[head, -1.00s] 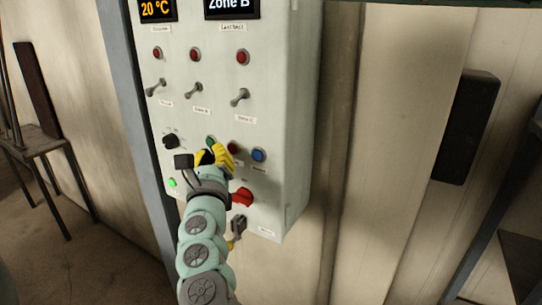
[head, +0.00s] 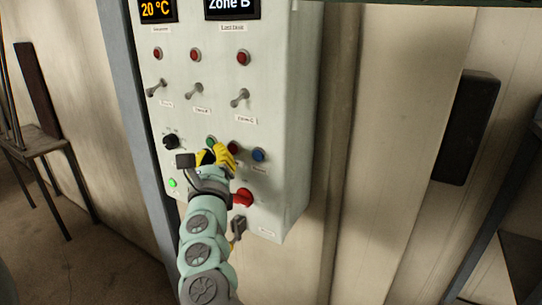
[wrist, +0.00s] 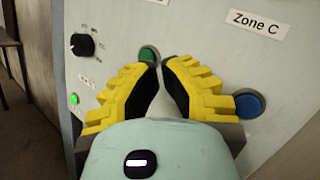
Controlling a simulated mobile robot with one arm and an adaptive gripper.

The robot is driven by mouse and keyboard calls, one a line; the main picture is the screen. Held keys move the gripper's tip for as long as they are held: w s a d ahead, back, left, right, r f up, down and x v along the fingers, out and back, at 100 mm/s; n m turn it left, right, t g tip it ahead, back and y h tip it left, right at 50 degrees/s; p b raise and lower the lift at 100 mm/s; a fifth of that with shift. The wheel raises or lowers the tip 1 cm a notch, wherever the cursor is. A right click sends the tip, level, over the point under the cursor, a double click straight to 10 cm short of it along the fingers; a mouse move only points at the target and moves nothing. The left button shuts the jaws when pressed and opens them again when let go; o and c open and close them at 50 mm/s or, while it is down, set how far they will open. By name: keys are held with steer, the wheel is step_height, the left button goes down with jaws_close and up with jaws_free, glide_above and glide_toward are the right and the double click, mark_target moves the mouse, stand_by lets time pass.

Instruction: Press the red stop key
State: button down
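The red button (head: 233,148) sits between a green button (head: 211,141) and a blue button (head: 259,155) on the pale control panel (head: 285,110). My gripper (head: 220,150) is in front of this row, its yellow fingers just left of the red button and overlapping the green one's lower edge. In the wrist view my gripper (wrist: 160,63) has its fingertips drawn together with nothing seen between them. The green button (wrist: 148,54) shows just beyond the tips, the blue button (wrist: 249,106) to the right. The red button is hidden there behind the right finger. Contact cannot be told.
A larger red knob (head: 242,197) is below the buttons, close beside my wrist. A black dial (head: 171,142) and a lit green lamp (head: 172,183) are to the left. Toggle switches (head: 240,97) and red lamps (head: 243,58) are above.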

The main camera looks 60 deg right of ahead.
steer(key=shift+d, duration=0.15)
stand_by(0.5)
steer(key=shift+d+b, duration=0.25)
steer(key=shift+b, duration=0.05)
steer(key=shift+w+d, duration=0.1)
steer(key=shift+d, duration=0.25)
stand_by(0.6)
steer(key=shift+a, duration=0.7)
steer(key=shift+s, duration=0.2)
steer(key=a+p, duration=0.1)
steer(key=a, duration=0.4)
steer(key=shift+s, duration=0.2)
stand_by(0.9)
